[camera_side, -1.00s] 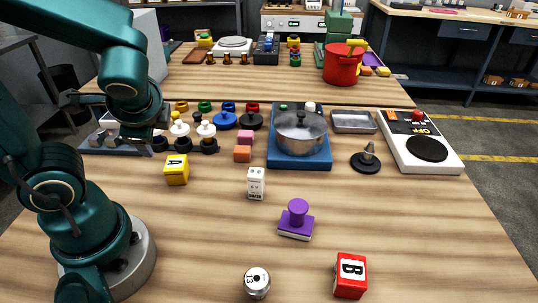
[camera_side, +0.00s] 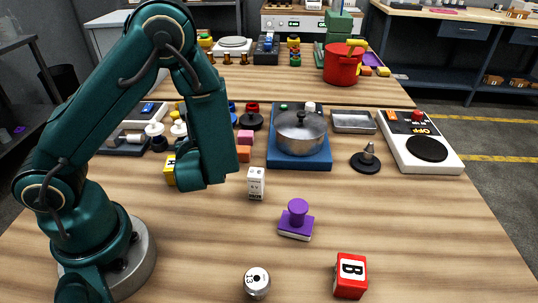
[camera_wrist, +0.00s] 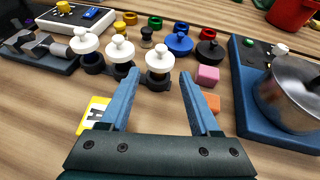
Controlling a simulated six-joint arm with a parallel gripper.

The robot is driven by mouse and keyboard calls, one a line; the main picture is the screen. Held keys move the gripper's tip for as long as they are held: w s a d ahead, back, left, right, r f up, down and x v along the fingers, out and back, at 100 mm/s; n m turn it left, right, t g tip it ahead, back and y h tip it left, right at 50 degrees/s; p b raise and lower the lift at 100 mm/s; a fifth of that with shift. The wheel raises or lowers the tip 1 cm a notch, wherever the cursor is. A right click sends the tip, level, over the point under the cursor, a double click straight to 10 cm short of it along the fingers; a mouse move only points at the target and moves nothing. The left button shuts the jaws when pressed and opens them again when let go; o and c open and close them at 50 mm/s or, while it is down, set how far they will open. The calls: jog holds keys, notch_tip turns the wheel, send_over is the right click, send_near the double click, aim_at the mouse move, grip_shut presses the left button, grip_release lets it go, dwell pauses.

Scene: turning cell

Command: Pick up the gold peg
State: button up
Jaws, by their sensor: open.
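Three small gold-brown pegs (camera_side: 227,58) stand on the far table in the side view, too small to make out well. I cannot tell whether one is the gold peg. In the wrist view, a left cream knobbed peg (camera_wrist: 84,41), a middle one (camera_wrist: 121,48) and a right one (camera_wrist: 160,60) stand in a row on black bases. My gripper (camera_wrist: 157,80) is open and empty. In the picture, the right cream peg shows just beyond the gap between its fingers. My gripper is hidden behind my arm in the side view.
A yellow letter block (camera_wrist: 95,113) lies left of my gripper. Pink (camera_wrist: 208,75) and orange blocks (camera_wrist: 211,102) lie right. The blue stove (camera_side: 320,160) carries a steel pot (camera_side: 300,136).

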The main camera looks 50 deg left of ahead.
jog(key=x, duration=1)
jog(key=shift+f, duration=0.1)
grip_shut()
